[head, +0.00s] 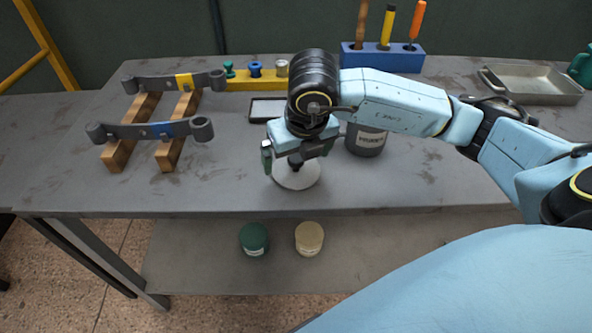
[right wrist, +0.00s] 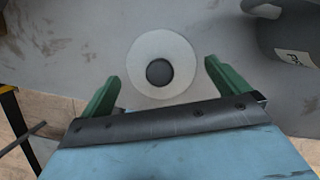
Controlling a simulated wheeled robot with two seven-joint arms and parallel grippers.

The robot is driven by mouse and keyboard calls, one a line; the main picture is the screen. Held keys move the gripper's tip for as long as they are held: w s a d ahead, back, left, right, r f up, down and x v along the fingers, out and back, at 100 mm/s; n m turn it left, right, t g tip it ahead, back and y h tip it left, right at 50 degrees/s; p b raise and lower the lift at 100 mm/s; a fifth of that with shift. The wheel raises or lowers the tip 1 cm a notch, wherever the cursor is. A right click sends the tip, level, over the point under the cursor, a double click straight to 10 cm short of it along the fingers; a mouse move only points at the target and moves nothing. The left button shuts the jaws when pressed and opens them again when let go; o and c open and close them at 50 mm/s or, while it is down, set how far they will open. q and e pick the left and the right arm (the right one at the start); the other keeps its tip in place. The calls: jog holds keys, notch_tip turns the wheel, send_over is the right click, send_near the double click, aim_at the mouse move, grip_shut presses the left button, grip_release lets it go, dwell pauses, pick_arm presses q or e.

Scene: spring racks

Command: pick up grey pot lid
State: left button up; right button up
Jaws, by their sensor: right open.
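The grey pot lid (head: 299,179) lies on the workbench, a pale round disc with a dark knob in the middle. In the right wrist view the lid (right wrist: 144,84) and its dark knob (right wrist: 159,72) show whole, between and a little beyond the two green fingers. My right gripper (head: 293,157) is over the lid in the head view and hides part of it. In the right wrist view the right gripper (right wrist: 160,88) is open with nothing between its fingers. I cannot tell whether a finger touches the lid. My left gripper is not in view.
A dark labelled pot (head: 366,141) stands close right of the gripper. Wooden blocks with leaf springs (head: 157,131) are at left. A shallow tray (head: 268,110), a tool holder (head: 383,56) and a metal pan (head: 534,84) are behind. Green (head: 254,238) and tan (head: 309,237) jars sit on the lower shelf.

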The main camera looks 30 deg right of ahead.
jog(key=x, duration=0.2)
jog(key=shift+f, duration=0.35)
jog(key=c, duration=0.7)
jog(key=shift+r, duration=0.1)
